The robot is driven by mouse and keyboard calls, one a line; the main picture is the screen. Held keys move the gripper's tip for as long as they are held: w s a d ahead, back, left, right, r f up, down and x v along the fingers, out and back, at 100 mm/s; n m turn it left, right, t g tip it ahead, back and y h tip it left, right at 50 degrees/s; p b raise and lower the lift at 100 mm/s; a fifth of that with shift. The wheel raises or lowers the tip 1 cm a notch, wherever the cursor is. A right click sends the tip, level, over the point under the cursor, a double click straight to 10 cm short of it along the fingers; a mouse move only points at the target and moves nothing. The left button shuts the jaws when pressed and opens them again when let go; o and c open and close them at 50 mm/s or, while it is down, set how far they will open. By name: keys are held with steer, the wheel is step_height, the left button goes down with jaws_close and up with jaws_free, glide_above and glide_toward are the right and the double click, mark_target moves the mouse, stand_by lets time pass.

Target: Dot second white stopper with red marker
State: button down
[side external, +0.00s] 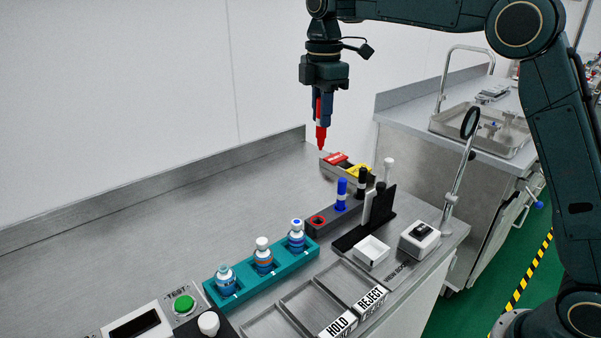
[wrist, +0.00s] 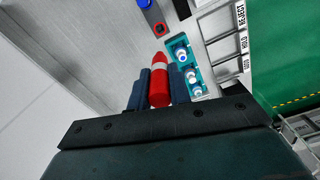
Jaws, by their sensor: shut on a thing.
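My gripper (side external: 322,106) is shut on a red marker (side external: 321,136), held tip down high above the bench. In the wrist view the red marker (wrist: 159,85) sits between the two fingers of my gripper (wrist: 157,78). A teal rack (side external: 245,289) holds three small vials in a row. The middle vial's white stopper (side external: 262,243) looks plain. The right vial's white stopper (side external: 296,224) shows a blue mark on top. The left vial's white stopper (side external: 223,270) shows a bluish spot, too small to be sure.
A dark marker holder (side external: 331,217) has an empty red-ringed slot, a blue marker (side external: 341,193) and a black marker (side external: 362,183). HOLD and REJECT trays (side external: 310,302) lie in front. Bare bench is at left.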

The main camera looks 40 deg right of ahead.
steer(key=shift+r, duration=0.6)
steer(key=shift+r, duration=0.65)
steer(key=shift+r, duration=0.1)
steer(key=s+a+f+n, duration=0.1)
steer(key=a+f+n, duration=0.2)
steer(key=a, duration=0.6)
steer(key=s+a+f+n, duration=0.1)
steer(key=a+f+n, duration=0.2)
steer(key=a+f, duration=0.4)
steer(key=shift+s+a, duration=0.35)
steer(key=shift+a, duration=0.65)
steer(key=shift+f, duration=0.25)
steer(key=shift+f, duration=2.2)
